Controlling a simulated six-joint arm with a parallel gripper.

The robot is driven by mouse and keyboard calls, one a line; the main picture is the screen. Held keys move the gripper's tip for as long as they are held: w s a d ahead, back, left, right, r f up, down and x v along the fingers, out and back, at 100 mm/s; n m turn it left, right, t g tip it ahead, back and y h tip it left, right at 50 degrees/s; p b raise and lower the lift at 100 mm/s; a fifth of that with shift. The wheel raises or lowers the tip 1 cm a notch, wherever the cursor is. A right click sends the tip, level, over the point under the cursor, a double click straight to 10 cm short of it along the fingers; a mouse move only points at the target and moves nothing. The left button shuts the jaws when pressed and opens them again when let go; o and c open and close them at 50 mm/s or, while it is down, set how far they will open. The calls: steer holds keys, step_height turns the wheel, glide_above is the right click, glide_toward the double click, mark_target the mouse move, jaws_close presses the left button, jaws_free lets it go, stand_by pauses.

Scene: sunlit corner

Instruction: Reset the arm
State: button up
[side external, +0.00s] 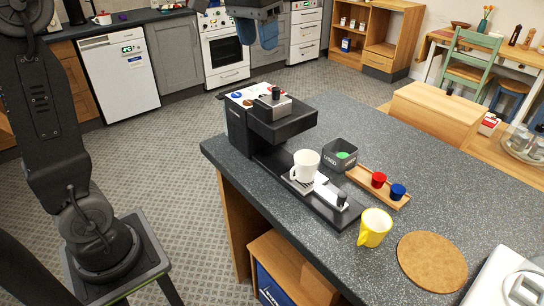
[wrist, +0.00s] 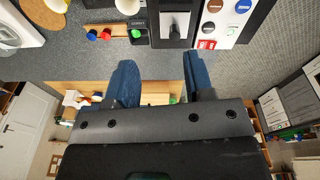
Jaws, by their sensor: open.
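My gripper (side external: 257,32) is at the top edge of the side external view, raised above the counter and the coffee machine (side external: 240,125). In the wrist view its two blue fingers (wrist: 158,75) stand wide apart with nothing between them. The machine's top also shows in the wrist view (wrist: 175,22). A white mug (side external: 306,166) stands upright on the machine's base. A yellow mug (side external: 375,228) stands on the counter in front. A red capsule (side external: 378,180) and a blue capsule (side external: 398,192) sit on a wooden tray (side external: 360,176). The gripper touches none of these.
A small black bin (side external: 340,155) with something green inside stands beside the machine. A round cork mat (side external: 432,262) lies on the grey counter (side external: 352,105), near a white appliance (side external: 497,280) at the right edge. Kitchen cabinets and an oven (side external: 225,50) line the back.

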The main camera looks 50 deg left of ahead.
steer(key=s+d+f+m+t, duration=0.1)
steer(key=s+d+f+t, duration=0.1)
steer(key=s+f, duration=0.5)
steer(key=s+d+f+t, duration=0.2)
steer(key=s+f, duration=0.4)
steer(key=s, duration=0.5)
steer(key=shift+s+d+f+m, duration=0.2)
steer(key=shift+d+f+m, duration=0.2)
steer(key=shift+d, duration=0.1)
